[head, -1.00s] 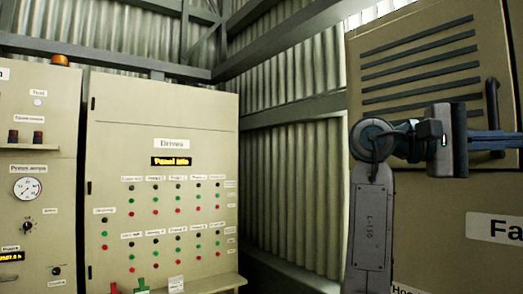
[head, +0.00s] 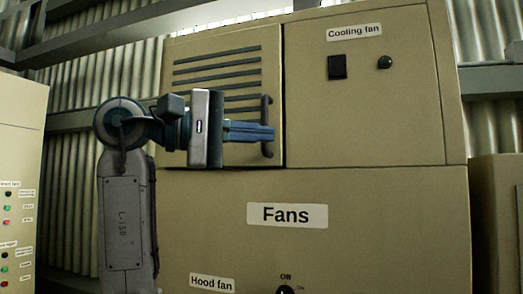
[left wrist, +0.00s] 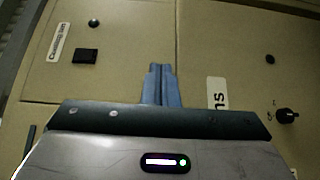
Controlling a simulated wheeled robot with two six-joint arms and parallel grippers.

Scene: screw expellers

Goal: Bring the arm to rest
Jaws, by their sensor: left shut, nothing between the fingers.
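My left gripper (head: 272,132) is in the middle left of the head view, its blue fingers pointing right. The fingers are together and hold nothing. They overlap the dark upright handle (head: 267,108) of a louvred panel (head: 215,63) in the picture; I cannot tell whether they touch it. In the left wrist view the shut fingers (left wrist: 160,70) point toward the beige cabinet front, with no handle visible between them. My left arm rises from the lower left of the head view, its link marked L-150. My right gripper is in neither view.
The beige fan cabinet (head: 370,225) fills the space in front, with a Fans label (head: 287,215), a Hood fan knob (head: 286,290) and a Cooling fan switch (head: 337,66). Another panel with coloured lamps (head: 18,160) stands at the left. Corrugated wall (head: 75,190) shows between them.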

